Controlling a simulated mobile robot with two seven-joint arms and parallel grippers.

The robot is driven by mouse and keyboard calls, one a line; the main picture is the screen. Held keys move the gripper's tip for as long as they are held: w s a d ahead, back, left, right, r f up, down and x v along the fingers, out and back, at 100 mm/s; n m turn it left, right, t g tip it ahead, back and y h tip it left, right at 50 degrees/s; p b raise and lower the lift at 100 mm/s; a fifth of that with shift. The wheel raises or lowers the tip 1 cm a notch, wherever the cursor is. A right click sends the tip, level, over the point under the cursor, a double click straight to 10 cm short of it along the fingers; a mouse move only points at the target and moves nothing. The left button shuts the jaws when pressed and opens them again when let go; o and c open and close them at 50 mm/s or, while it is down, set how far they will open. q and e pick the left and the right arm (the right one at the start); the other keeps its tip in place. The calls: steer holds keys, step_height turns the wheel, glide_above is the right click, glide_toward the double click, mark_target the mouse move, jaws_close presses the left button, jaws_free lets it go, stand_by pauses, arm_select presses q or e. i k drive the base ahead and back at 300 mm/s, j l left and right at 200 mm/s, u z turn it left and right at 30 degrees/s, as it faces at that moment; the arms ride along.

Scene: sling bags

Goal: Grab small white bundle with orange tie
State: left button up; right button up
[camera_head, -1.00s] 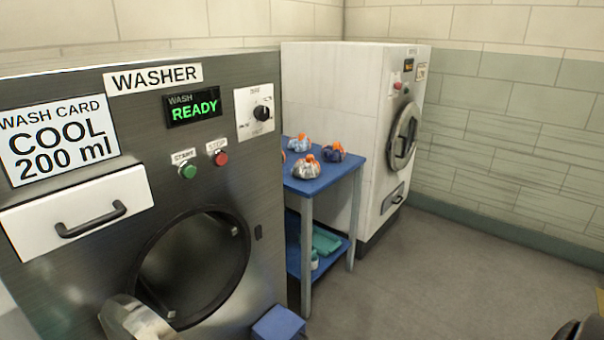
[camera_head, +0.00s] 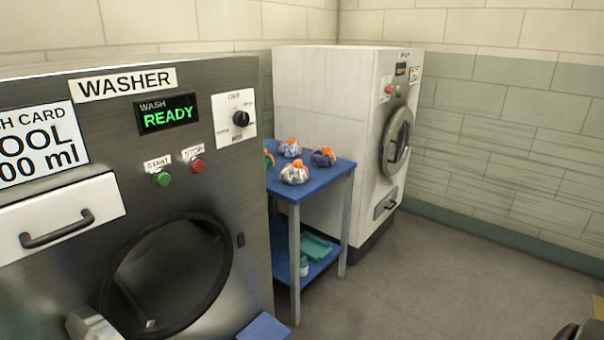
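A small white, grey-patterned bundle with an orange tie (camera_head: 294,173) sits at the front of the blue table. A blue-and-white bundle with an orange tie (camera_head: 290,148) is behind it. A dark blue bundle with orange on top (camera_head: 323,157) is to the right. Another bundle, greenish with orange (camera_head: 268,158), is partly hidden by the washer's edge. All rest on the tabletop.
The blue table (camera_head: 327,178) stands between the steel washer (camera_head: 217,77) and a white machine (camera_head: 330,95). Its lower shelf holds a teal cloth (camera_head: 316,247) and small bottle (camera_head: 304,266). A blue box (camera_head: 264,327) stands before the washer. Floor to the right is clear.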

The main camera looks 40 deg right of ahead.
mark_target(296, 174)
steer(key=l+u, duration=0.15)
steer(key=l, duration=1.9)
steer(key=i+l, duration=0.15)
steer(key=l, duration=0.2)
steer(key=i+l+u, duration=0.1)
steer(key=l, duration=0.2)
steer(key=i+l, duration=0.15)
steer(key=l, duration=0.2)
steer(key=i+l+u, duration=0.1)
steer(key=l, duration=0.25)
steer(key=i+l, duration=0.15)
steer(key=l, duration=0.2)
steer(key=i+l, duration=0.15)
steer(key=l, duration=0.2)
steer(key=u, duration=0.05)
